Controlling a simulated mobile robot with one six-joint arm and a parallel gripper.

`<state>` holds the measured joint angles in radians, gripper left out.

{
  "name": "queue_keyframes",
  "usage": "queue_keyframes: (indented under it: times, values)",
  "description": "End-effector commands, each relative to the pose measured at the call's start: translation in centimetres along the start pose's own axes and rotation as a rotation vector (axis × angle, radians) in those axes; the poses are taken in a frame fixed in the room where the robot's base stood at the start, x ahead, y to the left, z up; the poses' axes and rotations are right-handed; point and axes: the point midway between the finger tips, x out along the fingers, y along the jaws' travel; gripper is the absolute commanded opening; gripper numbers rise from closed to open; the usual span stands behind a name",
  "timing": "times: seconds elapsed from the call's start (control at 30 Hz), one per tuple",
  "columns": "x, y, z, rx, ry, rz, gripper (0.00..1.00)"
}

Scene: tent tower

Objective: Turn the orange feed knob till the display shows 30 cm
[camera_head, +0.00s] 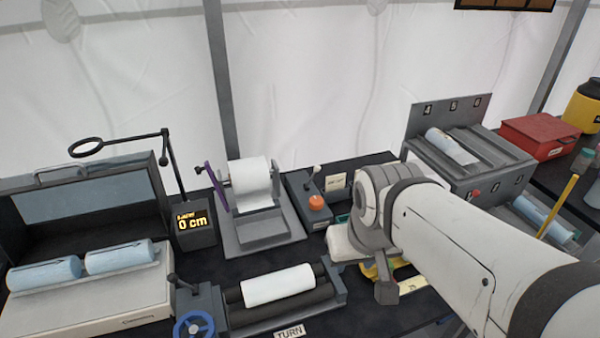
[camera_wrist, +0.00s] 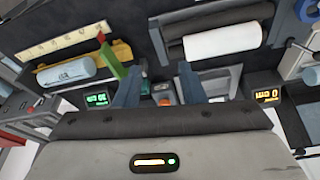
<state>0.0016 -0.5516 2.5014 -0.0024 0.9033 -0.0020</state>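The orange feed knob (camera_head: 317,202) sits on a grey box with a small lever, right of the white roll stand. The display (camera_head: 193,222) stands left of the roll stand and reads 0 cm; it also shows upside down at the right of the wrist view (camera_wrist: 267,95). My gripper (camera_wrist: 160,78) is open in the wrist view, its two grey-blue fingers apart with nothing held between them. A small orange patch (camera_wrist: 163,101), apparently the knob, shows low between the fingers. In the head view my arm hides much of the gripper, which is right of and nearer than the knob.
The white roll (camera_head: 250,184) stands behind a bench roller with a white roll (camera_head: 278,284) and a blue handwheel (camera_head: 193,326). An open case (camera_head: 90,298) with blue rolls is at left. A grey rack (camera_head: 470,160) and red box (camera_head: 540,135) are at right.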

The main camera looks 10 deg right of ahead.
Motion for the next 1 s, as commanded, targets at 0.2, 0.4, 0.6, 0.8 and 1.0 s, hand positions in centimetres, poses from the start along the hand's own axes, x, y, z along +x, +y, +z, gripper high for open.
queue_keyframes:
  times: [0.2, 0.4, 0.6, 0.8, 1.0]
  values:
    - [0.4, 0.3, -0.9, -0.072, -0.003, 0.008, 0.53]
    - [2.0, 0.7, -5.1, -0.437, -0.014, 0.038, 0.61]
    - [4.6, 0.7, -10.9, -0.932, -0.041, 0.075, 0.61]
    - [8.0, 0.3, -16.5, -1.425, -0.084, 0.106, 0.61]
    - [12.3, -0.4, -21.8, -1.916, -0.145, 0.126, 0.61]
